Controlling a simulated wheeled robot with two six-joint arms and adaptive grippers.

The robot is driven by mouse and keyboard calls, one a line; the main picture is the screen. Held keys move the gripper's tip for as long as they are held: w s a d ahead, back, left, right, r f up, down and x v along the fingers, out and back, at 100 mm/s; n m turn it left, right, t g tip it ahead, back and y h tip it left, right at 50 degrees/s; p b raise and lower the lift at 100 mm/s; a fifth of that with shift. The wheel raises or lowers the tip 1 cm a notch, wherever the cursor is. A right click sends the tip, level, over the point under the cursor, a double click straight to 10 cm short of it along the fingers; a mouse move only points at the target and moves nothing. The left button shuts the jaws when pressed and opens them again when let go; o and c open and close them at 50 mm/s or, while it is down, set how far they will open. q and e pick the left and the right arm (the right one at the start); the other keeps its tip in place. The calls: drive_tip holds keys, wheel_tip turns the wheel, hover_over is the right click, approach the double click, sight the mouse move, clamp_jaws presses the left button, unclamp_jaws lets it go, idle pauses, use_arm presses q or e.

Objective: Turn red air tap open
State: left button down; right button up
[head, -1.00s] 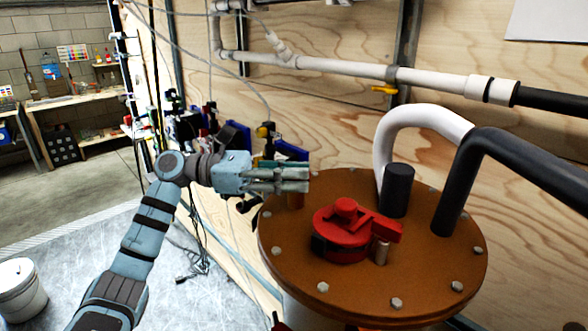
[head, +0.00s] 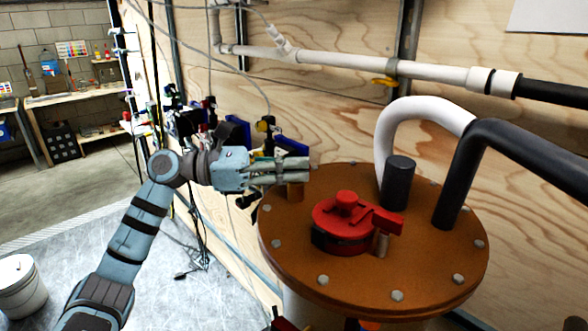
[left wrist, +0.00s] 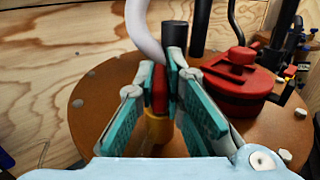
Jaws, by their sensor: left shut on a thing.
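A small red tap (left wrist: 158,90) stands on a brass fitting (left wrist: 158,130) at the edge of the brown round lid, in the left wrist view. My left gripper (left wrist: 162,85) is shut on this red tap, with a teal-padded finger on each side. In the head view my left gripper (head: 298,170) reaches in from the left, just over the brass fitting (head: 295,190); its fingers hide the red tap there. My right gripper is not in view.
The brown bolted lid (head: 420,275) carries a larger red cap with a lever (head: 345,225), a dark post (head: 397,185), and white (head: 415,112) and black (head: 520,155) curved pipes. A plywood wall stands behind. A white bucket (head: 22,290) is on the floor at left.

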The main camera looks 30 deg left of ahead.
use_arm(q)
drive_tip(key=shift+s+n+t+y, duration=0.1)
drive_tip(key=shift+n+t+y, duration=0.55)
drive_tip(key=shift+t, duration=0.25)
drive_tip(key=shift+d+n+t+y, duration=0.1)
drive_tip(key=shift+n+t+y, duration=0.35)
drive_tip(key=shift+n+t, duration=0.15)
drive_tip(key=n+t+y+p, duration=0.1)
drive_tip(key=y+p, duration=0.1)
drive_tip(key=n+t+y+p, duration=0.2)
drive_tip(key=p, duration=0.1)
drive_tip(key=n+t+y+p, duration=0.1)
drive_tip(key=n+y+p, duration=0.1)
drive_tip(key=p, duration=0.1)
drive_tip(key=shift+s+d+r, duration=0.1)
drive_tip(key=shift+r, duration=0.25)
drive_tip(key=shift+f+n+t+y+p, duration=0.25)
drive_tip(key=shift+n+t+y+p, duration=0.6)
drive_tip(key=shift+y, duration=0.65)
drive_tip(key=c, duration=1.7)
unclamp_jaws()
drive_tip(key=shift+f, duration=0.1)
wheel_tip(320, 180, up, 10)
drive_tip(key=shift+r, duration=0.1)
